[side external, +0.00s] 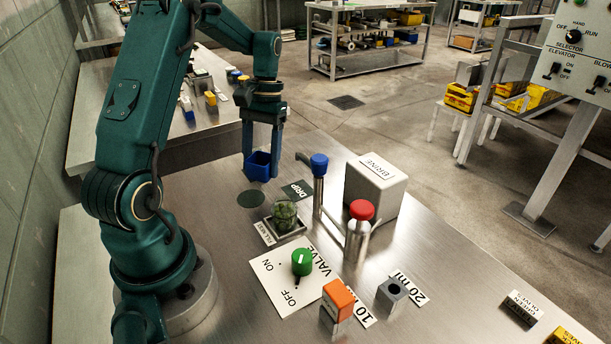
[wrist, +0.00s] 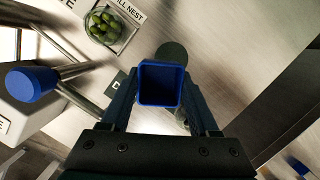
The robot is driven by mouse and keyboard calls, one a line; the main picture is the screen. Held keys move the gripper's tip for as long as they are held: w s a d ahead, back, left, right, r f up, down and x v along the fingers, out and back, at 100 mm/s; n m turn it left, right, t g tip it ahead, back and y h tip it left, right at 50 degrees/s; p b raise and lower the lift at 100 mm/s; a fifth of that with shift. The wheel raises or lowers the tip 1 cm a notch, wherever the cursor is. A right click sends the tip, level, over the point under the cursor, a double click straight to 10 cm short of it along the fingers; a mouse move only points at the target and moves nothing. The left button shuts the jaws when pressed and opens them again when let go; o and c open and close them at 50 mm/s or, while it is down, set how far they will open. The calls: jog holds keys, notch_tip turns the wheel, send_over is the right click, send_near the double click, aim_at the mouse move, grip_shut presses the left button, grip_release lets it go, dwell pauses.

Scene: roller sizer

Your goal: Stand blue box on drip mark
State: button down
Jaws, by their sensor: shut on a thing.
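The blue box (side external: 258,167) is an open-topped square cup, upright between the fingers of my gripper (side external: 262,160), which is shut on it. In the wrist view the box (wrist: 160,88) shows its open, empty inside, with a finger on each side. The drip mark is a dark green disc (side external: 251,199) on the steel table, with a dark DRIP label (side external: 297,190) beside it. The box is off the disc, towards the table's far edge in the side view. In the wrist view the disc (wrist: 172,52) shows just past the box. The gap under the box is hard to judge.
A glass of green pieces (side external: 284,213) stands on the fill nest near the disc. A metal pipe with a blue cap (side external: 319,163), a red-capped post (side external: 361,210) and the white BRINE block (side external: 376,187) stand to the right. A green valve knob (side external: 301,262) is nearer the front.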

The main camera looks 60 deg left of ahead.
aim_at(303, 190)
jog(key=n, duration=0.3)
jog(key=f+n+t, duration=0.1)
jog(key=n, duration=0.1)
jog(key=shift+w+h, duration=0.4)
jog(key=n, duration=0.1)
jog(key=w+n, duration=0.1)
jog(key=n+t, duration=0.1)
jog(key=n, duration=0.1)
jog(key=shift+w+d+f, duration=0.15)
jog(key=shift+f, duration=0.1)
jog(key=n, duration=0.1)
jog(key=w+n, duration=0.1)
jog(key=n, duration=0.1)
jog(key=w+d+n+t, duration=0.1)
jog(key=shift+f+n, duration=0.15)
jog(key=shift+n, duration=0.25)
jog(key=w+n, duration=0.1)
jog(key=n, duration=0.1)
jog(key=w+d+n+t, duration=0.1)
jog(key=n, duration=0.3)
jog(key=shift+w+d+f+y, duration=0.1)
jog(key=shift+w+d+y, duration=0.1)
jog(key=shift+w+y, duration=0.15)
jog(key=shift+a+x, duration=0.15)
jog(key=shift+x, duration=0.6)
jog(key=shift+a+x, duration=0.1)
jog(key=shift+x, duration=0.7)
jog(key=shift+s+f, duration=0.1)
jog(key=shift+f, duration=0.1)
